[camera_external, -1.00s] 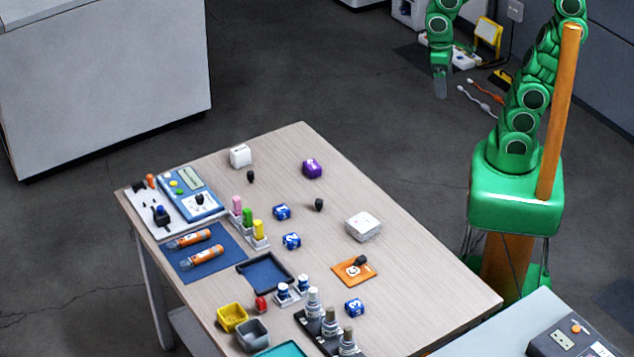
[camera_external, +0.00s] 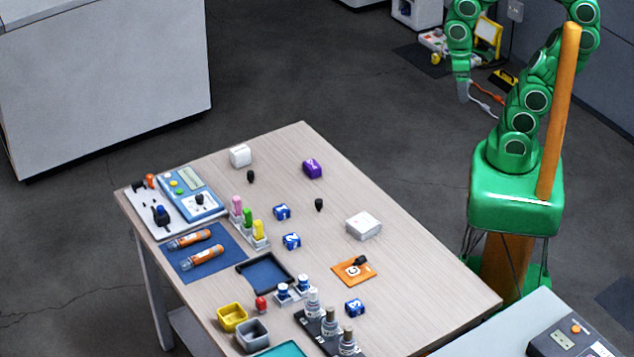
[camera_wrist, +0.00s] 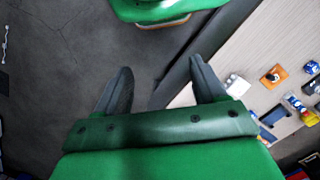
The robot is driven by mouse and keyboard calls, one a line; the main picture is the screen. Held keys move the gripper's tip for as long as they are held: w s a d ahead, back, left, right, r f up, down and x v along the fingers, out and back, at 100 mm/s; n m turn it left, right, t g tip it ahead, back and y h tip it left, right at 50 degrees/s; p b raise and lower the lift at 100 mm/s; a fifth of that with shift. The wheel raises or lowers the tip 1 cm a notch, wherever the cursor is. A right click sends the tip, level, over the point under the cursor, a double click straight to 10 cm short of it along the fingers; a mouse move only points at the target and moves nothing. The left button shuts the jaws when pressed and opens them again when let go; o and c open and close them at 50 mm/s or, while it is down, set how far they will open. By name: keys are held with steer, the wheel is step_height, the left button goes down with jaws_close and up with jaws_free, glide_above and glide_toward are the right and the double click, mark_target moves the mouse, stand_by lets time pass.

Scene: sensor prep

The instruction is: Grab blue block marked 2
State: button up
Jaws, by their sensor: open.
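Three small blue blocks with white marks are on the wooden table (camera_external: 410,290). The blue block marked 2 (camera_external: 291,241) sits mid-table, right of the pink, green and yellow pegs. Another blue block (camera_external: 282,212) is just behind it. A third, seemingly marked 3 (camera_external: 354,308), is nearer the front and appears in the wrist view (camera_wrist: 311,67). I cannot make out the block marked 2 in the wrist view. My gripper (camera_external: 463,95) hangs off the table, over the floor at the upper right. In the wrist view my gripper (camera_wrist: 160,66) is open and empty.
A white box (camera_external: 364,226), an orange mat (camera_external: 354,271), a purple block (camera_external: 312,169) and dark knobs stand around the blocks. A blue-lined tray (camera_external: 265,272) and grey cylinders stand left and front. Bare tabletop lies along the right edge.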

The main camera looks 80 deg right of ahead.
steer(key=w+a+f+n+h, duration=0.2)
steer(key=w+n+h, duration=0.35)
steer(key=w, duration=0.85)
steer(key=n+t+h, duration=0.4)
steer(key=n+t, duration=0.1)
steer(key=n, duration=0.9)
glide_above(293, 239)
steer(key=s+d, duration=0.7)
steer(key=d, duration=0.5)
step_height(293, 239, down, 15)
steer(key=a+f+n+t, duration=0.2)
steer(key=a+f, duration=0.2)
steer(key=a, duration=0.1)
steer(key=w+a+f+n+t, duration=0.1)
steer(key=a+f+n+t, duration=0.1)
steer(key=a, duration=0.4)
steer(key=w+a+f+n+t, duration=0.1)
steer(key=a+f+n+t, duration=0.1)
steer(key=a+f, duration=0.3)
steer(key=shift+w+a+f+n, duration=0.25)
steer(key=shift+a+f+n, duration=0.05)
steer(key=shift+f+n, duration=0.35)
steer(key=shift+f+x, duration=0.25)
steer(key=shift+x, duration=3.5)
